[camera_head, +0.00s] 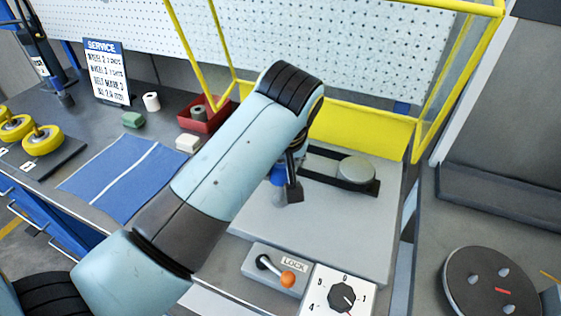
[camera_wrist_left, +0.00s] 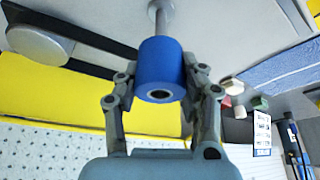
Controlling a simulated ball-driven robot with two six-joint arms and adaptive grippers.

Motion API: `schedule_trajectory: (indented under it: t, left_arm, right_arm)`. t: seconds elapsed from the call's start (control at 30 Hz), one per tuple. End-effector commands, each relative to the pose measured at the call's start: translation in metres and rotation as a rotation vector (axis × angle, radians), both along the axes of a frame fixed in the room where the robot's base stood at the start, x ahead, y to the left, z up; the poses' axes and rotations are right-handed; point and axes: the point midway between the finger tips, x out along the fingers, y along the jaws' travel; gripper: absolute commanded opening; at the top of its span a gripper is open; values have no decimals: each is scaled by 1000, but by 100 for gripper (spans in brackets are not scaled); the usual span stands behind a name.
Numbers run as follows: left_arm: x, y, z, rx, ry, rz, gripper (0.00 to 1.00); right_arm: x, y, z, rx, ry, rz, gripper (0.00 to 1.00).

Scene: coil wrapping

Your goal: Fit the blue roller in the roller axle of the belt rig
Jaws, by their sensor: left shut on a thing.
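The blue roller (camera_wrist_left: 160,65) sits between the two fingers of my left gripper (camera_wrist_left: 160,78), which is shut on it. A dark hole shows in its near end. The grey roller axle (camera_wrist_left: 160,18) stands from the rig's plate and meets the roller's far end in line with it. Whether the axle enters the bore is hidden. In the head view my left gripper (camera_head: 287,180) points down over the belt rig (camera_head: 345,222), and only a bit of the roller shows beside it. My right gripper is not in view.
A dark belt with a round grey pulley (camera_head: 356,170) lies just beyond. A yellow guard frame (camera_head: 370,130) stands behind. In front are a lock lever with an orange knob (camera_head: 287,279) and a dial (camera_head: 342,296). A blue mat (camera_head: 115,178) and red bin (camera_head: 213,120) lie left.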

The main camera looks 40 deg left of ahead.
Motion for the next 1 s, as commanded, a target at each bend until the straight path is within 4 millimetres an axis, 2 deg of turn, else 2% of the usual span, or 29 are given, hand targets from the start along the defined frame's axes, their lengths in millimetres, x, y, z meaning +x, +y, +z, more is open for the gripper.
schedule_trajectory:
  t: [0.5,1.0]
  left_arm:
    - [0,0,1,0,0,0,4]
    - [0,0,0,1,-1,0,4]
  right_arm:
    - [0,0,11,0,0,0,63]
    - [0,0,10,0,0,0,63]
